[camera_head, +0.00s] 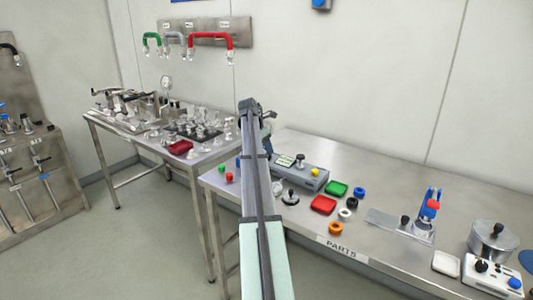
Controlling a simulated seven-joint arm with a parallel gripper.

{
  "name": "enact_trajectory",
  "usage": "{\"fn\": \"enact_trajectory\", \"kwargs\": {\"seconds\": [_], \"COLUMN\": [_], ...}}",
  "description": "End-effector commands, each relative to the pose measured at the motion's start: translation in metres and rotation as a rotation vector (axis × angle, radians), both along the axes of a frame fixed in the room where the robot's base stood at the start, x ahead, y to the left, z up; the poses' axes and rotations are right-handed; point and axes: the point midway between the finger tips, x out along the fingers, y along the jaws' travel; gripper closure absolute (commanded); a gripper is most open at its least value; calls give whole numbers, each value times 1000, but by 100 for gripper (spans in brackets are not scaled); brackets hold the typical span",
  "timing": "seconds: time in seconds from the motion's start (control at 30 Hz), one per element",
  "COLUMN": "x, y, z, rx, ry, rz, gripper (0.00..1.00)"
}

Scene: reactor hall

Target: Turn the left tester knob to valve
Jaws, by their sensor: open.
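A grey box with a pale display and small controls (311,180) stands at the left of the parts table, partly behind my arm. A white box with a black knob and a blue knob (496,276) stands at the table's right front. I cannot tell which box is the tester, and no knob label or setting is readable. My gripper (267,117) is at the far end of my arm, above and behind the grey box, apart from both boxes. It is small and partly hidden by the arm; it looks open, with nothing seen in it.
A crowded second table (130,127) stands left. The parts table's back middle is clear.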

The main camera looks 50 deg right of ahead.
Motion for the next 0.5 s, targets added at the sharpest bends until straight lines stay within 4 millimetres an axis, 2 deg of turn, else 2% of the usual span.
{"fn": "enact_trajectory", "kwargs": {"seconds": [0.2, 0.5], "x": [-3, -3], "y": [-9, -13], "z": [-23, -31], "rx": [0, 0], "ry": [0, -1], "rz": [-1, 0], "gripper": [44, 44]}}
